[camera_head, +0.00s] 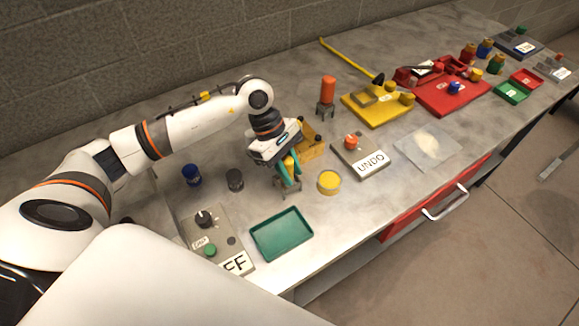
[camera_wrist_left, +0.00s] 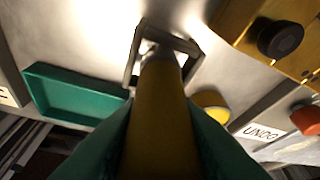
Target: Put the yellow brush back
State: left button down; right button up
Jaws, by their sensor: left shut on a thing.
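My left gripper (camera_head: 289,169) has teal fingers and points down over the table. It is shut on the yellow brush (camera_wrist_left: 160,115), a yellow cylinder between the fingers in the left wrist view. In the head view the fingers mostly cover the brush. A small grey metal stand (camera_head: 287,187) is directly below the gripper. In the wrist view the far end of the brush lines up with the frame of this stand (camera_wrist_left: 133,65). I cannot tell whether the brush rests in the stand or is just above it. My right gripper is not in view.
A green tray (camera_head: 281,234) lies in front, and a yellow round container (camera_head: 328,182) stands right of the stand. A yellow block (camera_head: 311,141) is behind the gripper. An UNDO box (camera_head: 362,155) is to the right. An orange cylinder (camera_head: 328,90) stands in a similar stand.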

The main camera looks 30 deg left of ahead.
pick_arm(q)
jog(key=shift+f, duration=0.25)
jog(key=shift+f+b, duration=0.2)
jog(key=shift+b, duration=0.15)
jog(key=c, duration=1.1)
grip_release()
jog(key=shift+r, duration=0.1)
jog(key=shift+r+p, duration=0.15)
jog(key=shift+p, duration=0.2)
jog(key=shift+w+a+r+b, duration=0.1)
jog(key=shift+a+r+b, duration=0.15)
jog(key=shift+b, duration=0.05)
jog(key=b+v, duration=0.3)
jog(key=v, duration=0.8)
jog(key=shift+r, duration=0.2)
jog(key=shift+d+f, duration=0.1)
jog(key=shift+d, duration=0.05)
